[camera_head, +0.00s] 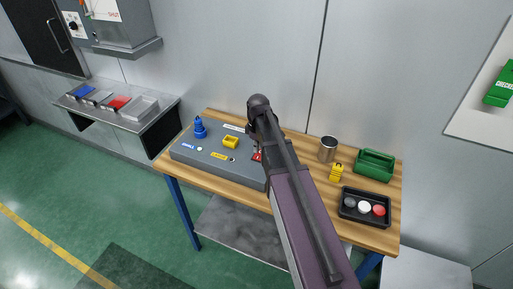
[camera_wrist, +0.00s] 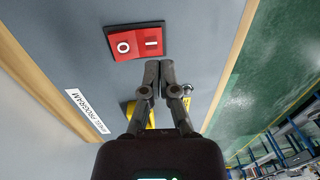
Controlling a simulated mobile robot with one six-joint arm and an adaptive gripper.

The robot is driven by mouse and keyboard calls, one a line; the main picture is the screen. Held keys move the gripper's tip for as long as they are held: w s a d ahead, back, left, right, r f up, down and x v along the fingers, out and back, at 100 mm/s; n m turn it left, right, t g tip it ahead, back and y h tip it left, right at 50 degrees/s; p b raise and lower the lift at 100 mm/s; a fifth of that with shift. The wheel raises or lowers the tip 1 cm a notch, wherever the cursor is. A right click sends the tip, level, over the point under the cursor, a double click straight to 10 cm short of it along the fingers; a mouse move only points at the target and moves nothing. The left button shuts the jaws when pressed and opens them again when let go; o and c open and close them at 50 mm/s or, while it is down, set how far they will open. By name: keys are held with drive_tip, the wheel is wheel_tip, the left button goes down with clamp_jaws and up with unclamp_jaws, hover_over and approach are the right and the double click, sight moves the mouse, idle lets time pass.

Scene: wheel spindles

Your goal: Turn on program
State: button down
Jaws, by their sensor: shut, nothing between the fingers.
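A red rocker switch (camera_wrist: 137,41) marked O and I is set in a grey panel (camera_wrist: 200,30), near the top of the wrist view. In the head view the red switch (camera_head: 257,155) shows only in part beside my arm, on the grey panel box (camera_head: 185,154). My gripper (camera_wrist: 159,66) is shut and empty. Its fingertips appear just below the I side of the switch in the wrist view; I cannot tell whether they touch the panel. A white label (camera_wrist: 87,111) reading "PROGRAM" in part lies to the lower left. The gripper's fingers are hidden in the head view.
The panel stands on a wooden table (camera_head: 315,210). It bears a blue part (camera_head: 199,127) and a yellow block (camera_head: 231,142). To the right are a metal cup (camera_head: 327,149), a yellow part (camera_head: 336,173), a green bin (camera_head: 375,165) and a black tray (camera_head: 346,212) with discs.

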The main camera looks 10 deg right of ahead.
wheel_tip(320, 180, up, 12)
drive_tip(key=s+p, duration=0.1)
drive_tip(key=p, duration=1)
drive_tip(key=shift+a, duration=0.45)
drive_tip(key=shift+f, duration=0.1)
drive_tip(key=s+f+m+b, duration=0.4)
drive_tip(key=s+m, duration=0.1)
drive_tip(key=s, duration=0.2)
drive_tip(key=s+a+f+m+b, duration=0.1)
drive_tip(key=s+f+m+b, duration=0.3)
drive_tip(key=s, duration=0.4)
drive_tip(key=shift+s+f+m+t+b, duration=0.15)
drive_tip(key=shift+f+m+t+b, duration=0.25)
drive_tip(key=shift+m, duration=0.3)
drive_tip(key=shift+a+f, duration=0.1)
